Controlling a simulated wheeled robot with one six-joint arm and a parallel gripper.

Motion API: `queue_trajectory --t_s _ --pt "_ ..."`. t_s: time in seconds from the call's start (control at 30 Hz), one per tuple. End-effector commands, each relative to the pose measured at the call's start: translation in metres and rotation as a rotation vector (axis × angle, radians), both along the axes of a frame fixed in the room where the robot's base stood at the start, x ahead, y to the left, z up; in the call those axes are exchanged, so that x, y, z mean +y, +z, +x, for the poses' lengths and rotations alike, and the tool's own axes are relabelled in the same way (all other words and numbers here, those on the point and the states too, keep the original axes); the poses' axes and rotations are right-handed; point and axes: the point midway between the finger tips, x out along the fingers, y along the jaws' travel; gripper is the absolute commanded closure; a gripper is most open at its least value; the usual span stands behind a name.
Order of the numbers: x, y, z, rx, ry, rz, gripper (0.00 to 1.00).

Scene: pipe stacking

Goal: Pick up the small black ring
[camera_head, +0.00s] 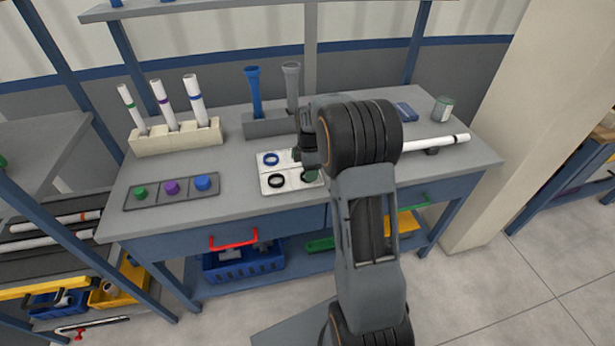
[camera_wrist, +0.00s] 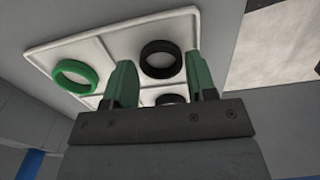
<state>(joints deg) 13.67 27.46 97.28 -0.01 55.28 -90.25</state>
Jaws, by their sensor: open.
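A white tray (camera_head: 265,190) lies on the workbench with rings in its compartments. In the wrist view, a black ring (camera_wrist: 161,59) lies in the tray between and just beyond my gripper's two green fingers (camera_wrist: 161,66). A second dark ring (camera_wrist: 170,98) shows lower down, partly hidden by the gripper. A green ring (camera_wrist: 73,76) lies left of the fingers. In the head view, a black ring (camera_head: 276,181) is at the tray's front left. My gripper (camera_head: 309,168) is open and empty over the tray's right side, which my arm hides. I cannot tell which black ring is smaller.
A grey plate with coloured knobs (camera_head: 171,188) is to the left. Behind stand a beige rack with white tubes (camera_head: 176,136) and a grey holder with blue and grey pipes (camera_head: 268,124). A white pipe (camera_head: 436,142) lies right.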

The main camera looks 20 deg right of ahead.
Motion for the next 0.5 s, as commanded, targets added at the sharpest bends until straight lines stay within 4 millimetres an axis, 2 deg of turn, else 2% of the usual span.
queue_trajectory --t_s 0.13,0.4,0.5 --pt "0.0000 -0.0130 -0.0001 0.000 0.000 0.000 0.48" --pt "0.0001 -0.0154 -0.0001 0.000 0.000 0.000 0.48" --pt "0.0001 -0.0153 0.0000 0.000 0.000 0.000 0.56"
